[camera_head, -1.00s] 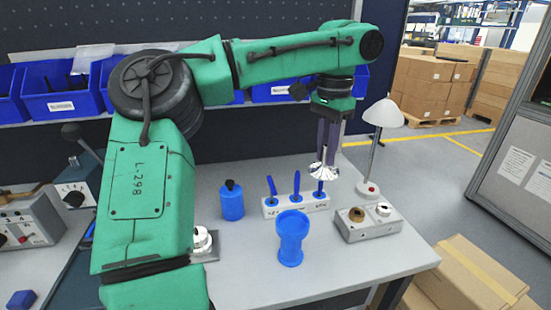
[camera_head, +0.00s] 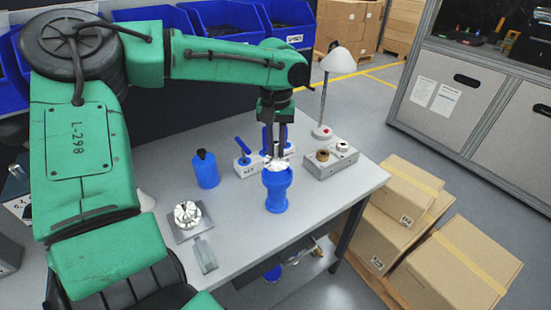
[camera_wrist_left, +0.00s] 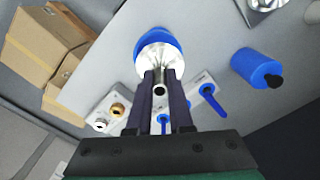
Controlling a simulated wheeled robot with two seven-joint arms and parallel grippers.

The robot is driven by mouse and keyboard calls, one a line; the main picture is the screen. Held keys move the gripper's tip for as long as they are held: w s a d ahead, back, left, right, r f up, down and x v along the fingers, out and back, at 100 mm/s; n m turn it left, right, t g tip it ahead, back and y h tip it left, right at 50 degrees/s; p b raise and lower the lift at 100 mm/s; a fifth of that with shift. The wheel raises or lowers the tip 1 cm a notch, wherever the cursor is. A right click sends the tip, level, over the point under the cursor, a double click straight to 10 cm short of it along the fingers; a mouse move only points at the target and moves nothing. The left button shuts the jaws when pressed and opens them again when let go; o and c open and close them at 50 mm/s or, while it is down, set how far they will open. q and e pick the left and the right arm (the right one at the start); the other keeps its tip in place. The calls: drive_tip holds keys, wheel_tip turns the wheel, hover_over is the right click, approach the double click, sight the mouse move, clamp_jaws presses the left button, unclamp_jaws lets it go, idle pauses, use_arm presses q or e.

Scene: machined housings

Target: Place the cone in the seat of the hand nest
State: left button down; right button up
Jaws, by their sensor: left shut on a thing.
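The silver, shiny cone (camera_head: 277,165) is in my left gripper (camera_head: 274,155), whose two dark fingers are shut on its narrow stem. The blue cup-shaped piece with a waist, which looks like the hand nest (camera_head: 277,192), stands upright on the grey table. The cone is at its open top, wide end down. In the left wrist view the cone (camera_wrist_left: 157,57) covers most of the blue nest (camera_wrist_left: 160,34), and my left gripper (camera_wrist_left: 160,76) holds it from above. The seat is hidden; I cannot tell whether the cone touches it. My right gripper is not in view.
A white rack (camera_head: 247,171) with blue-handled tools and a grey block (camera_head: 331,163) with round fittings stand behind. A lamp (camera_head: 338,62) stands beyond. A blue bottle (camera_head: 206,170) and a chuck-like fixture (camera_head: 188,214) are left. Cardboard boxes (camera_head: 455,255) lie off the table's right.

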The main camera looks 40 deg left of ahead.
sight(278, 161)
use_arm(q)
drive_tip(key=f, duration=0.4)
drive_tip(key=shift+w+d+f, duration=0.15)
drive_tip(key=shift+d, duration=0.05)
drive_tip(key=shift+a, duration=0.1)
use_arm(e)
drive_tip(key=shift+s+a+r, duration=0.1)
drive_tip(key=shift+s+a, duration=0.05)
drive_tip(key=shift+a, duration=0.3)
use_arm(q)
drive_tip(key=shift+f, duration=0.1)
drive_tip(key=c, duration=0.8)
unclamp_jaws()
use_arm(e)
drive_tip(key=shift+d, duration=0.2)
use_arm(q)
wheel_tip(278, 161, up, 12)
drive_tip(key=shift+r, duration=0.15)
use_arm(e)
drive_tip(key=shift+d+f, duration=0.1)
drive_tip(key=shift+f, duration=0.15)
